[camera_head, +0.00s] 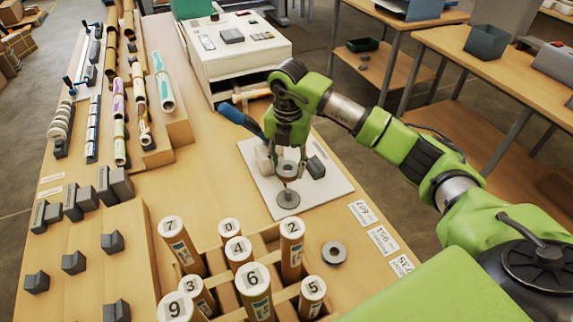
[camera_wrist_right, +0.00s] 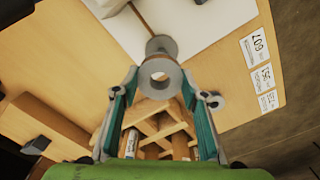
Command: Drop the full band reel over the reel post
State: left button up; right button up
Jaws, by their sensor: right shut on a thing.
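My right gripper (camera_head: 288,162) points down over the white board (camera_head: 328,193). It is shut on a grey band reel (camera_head: 288,172). My left gripper is not in view.
Numbered tubes (camera_head: 252,280) stand in a wooden rack nearby. A dark grey block (camera_head: 316,167) sits right of the gripper. A white machine (camera_head: 236,55) stands behind.

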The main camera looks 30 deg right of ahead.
aim_at(289, 191)
jog(key=shift+s+d+f+b, duration=0.1)
jog(key=shift+s+f+b, duration=0.2)
jog(key=shift+f, duration=0.2)
jog(key=shift+s+d+f+b, duration=0.1)
jog(key=shift+s+f+b, duration=0.1)
jog(key=shift+f+b, duration=0.25)
jog(key=f, duration=0.1)
jog(key=f+b, duration=0.2)
jog(key=shift+w+a+f, duration=0.15)
jog(key=shift+w+f, duration=0.1)
jog(key=shift+w, duration=0.05)
jog(key=shift+f, duration=0.3)
pick_arm(q)
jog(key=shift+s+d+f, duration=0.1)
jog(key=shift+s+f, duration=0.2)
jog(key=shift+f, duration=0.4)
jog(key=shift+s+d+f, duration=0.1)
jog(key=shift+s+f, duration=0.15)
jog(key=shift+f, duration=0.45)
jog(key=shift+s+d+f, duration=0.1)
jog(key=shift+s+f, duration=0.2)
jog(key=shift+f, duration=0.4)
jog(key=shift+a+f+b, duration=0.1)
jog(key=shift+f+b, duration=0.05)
jog(key=shift+b, duration=0.25)
pick_arm(e)
jog(key=shift+f, duration=0.25)
